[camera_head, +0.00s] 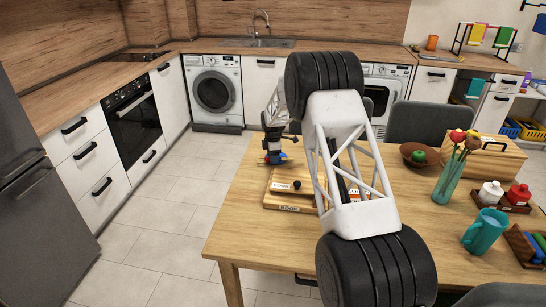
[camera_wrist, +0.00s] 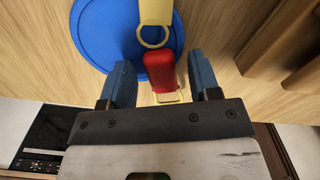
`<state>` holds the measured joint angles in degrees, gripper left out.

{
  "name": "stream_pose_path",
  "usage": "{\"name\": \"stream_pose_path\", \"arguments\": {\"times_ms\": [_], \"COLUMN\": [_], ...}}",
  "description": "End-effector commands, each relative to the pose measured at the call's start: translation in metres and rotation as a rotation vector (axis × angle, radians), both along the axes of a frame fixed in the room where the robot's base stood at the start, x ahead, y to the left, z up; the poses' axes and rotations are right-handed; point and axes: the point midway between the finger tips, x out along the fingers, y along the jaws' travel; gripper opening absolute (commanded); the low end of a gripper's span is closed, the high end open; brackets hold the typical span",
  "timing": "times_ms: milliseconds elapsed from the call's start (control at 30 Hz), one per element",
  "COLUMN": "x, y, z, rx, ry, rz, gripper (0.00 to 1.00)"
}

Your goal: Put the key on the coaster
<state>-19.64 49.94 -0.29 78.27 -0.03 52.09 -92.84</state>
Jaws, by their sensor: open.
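In the wrist view, a round blue coaster (camera_wrist: 100,30) lies on the wooden table. A pale yellow key-like piece (camera_wrist: 155,10) with a ring at its end overlaps the coaster and runs off the top edge. A red piece (camera_wrist: 160,68) with a thin gold loop lies just below that ring, partly over the coaster's edge; whether the two are joined is unclear. My gripper (camera_wrist: 162,75) is open, its blue fingertips either side of the red piece, the right one nearer. In the head view my gripper (camera_head: 274,157) is low at the table's far left edge, largely hiding these things.
A wooden board (camera_head: 285,202) with small items lies nearby. A brown bowl (camera_head: 410,150) with a green fruit, a glass vase of flowers (camera_head: 447,185), a wooden box (camera_head: 492,152) and a teal mug (camera_head: 484,232) stand to the right. The table's front left is clear.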

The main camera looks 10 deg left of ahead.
Motion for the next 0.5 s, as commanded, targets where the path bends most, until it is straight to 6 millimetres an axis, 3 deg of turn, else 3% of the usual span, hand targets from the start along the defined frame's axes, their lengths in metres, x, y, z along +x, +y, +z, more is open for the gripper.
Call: {"name": "stream_pose_path", "arguments": {"times_ms": [267, 500], "x": [0.000, 0.000], "y": [0.000, 0.000], "z": [0.006, 0.029], "rx": [0.000, 0.001], "ry": [0.000, -0.002], "rz": [0.000, 0.000], "gripper": [0.56, 0.56]}}
